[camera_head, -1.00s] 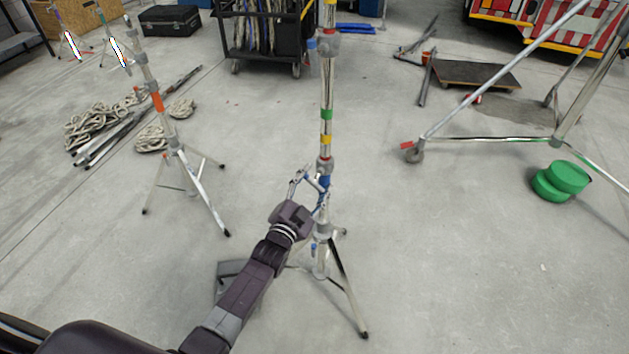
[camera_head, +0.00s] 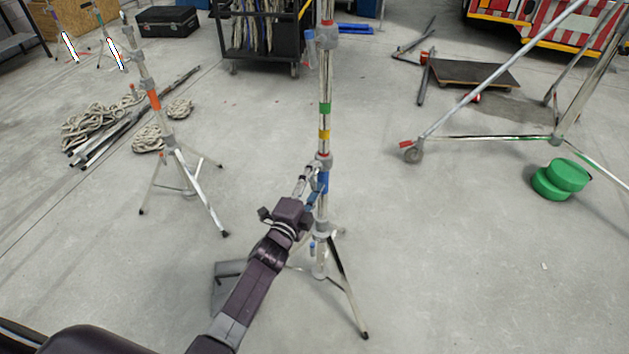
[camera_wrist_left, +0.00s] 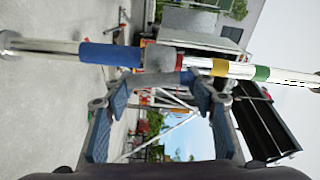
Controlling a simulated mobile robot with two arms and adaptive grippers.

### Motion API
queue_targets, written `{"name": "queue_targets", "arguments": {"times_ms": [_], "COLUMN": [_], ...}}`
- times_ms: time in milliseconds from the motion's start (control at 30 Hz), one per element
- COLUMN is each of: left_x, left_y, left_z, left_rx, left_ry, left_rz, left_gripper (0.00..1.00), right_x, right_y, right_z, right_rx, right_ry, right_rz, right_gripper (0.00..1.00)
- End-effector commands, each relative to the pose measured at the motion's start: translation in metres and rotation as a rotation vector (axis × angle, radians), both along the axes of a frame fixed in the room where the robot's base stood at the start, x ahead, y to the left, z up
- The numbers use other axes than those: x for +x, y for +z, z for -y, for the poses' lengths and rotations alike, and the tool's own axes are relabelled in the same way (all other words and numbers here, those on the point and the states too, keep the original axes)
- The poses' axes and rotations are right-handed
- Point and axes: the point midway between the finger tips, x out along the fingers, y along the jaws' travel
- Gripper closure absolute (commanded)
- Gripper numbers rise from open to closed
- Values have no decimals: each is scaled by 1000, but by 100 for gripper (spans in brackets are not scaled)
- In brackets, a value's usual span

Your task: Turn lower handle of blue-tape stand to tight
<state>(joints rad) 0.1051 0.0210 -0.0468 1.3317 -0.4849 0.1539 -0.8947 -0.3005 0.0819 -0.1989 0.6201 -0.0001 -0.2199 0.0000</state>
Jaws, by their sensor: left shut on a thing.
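The blue-tape stand (camera_head: 322,181) is a silver pole upright on tripod legs, with a blue band below a grey clamp collar (camera_head: 323,160). Yellow and green bands are above the collar. In the left wrist view the pole lies sideways, with the blue band (camera_wrist_left: 109,54) left of the collar. My left gripper (camera_head: 308,178) reaches in from the lower left at the collar and is shut on the lower handle. The grey handle (camera_wrist_left: 160,80) shows between the fingertips in the left wrist view; its exact angle is hard to tell. My right gripper is out of view.
Another tripod stand with an orange band (camera_head: 153,100) is at the left, near coiled rope (camera_head: 92,123). A black cart (camera_head: 262,35) is behind. A large metal frame (camera_head: 480,103) and green discs (camera_head: 561,180) are at the right.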

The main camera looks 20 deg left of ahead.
Motion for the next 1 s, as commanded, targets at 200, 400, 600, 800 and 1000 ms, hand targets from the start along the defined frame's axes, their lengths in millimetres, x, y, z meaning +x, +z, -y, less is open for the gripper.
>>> {"name": "queue_targets", "arguments": {"times_ms": [200,400,600,800,1000], "left_x": [0,0,0,0,0], "left_y": [-1,-1,-1,-1,-1], "left_z": [0,0,0,0,0], "left_rx": [31,34,33,32,32], "left_ry": [0,0,0,0,0], "left_rz": [3,2,2,3,3], "left_gripper": [73,73,46,30,30], "right_x": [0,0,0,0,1], "right_y": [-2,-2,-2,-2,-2], "right_z": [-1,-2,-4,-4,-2], "right_rx": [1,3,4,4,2], "right_ry": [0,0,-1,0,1], "right_rz": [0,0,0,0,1], "right_gripper": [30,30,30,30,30]}}
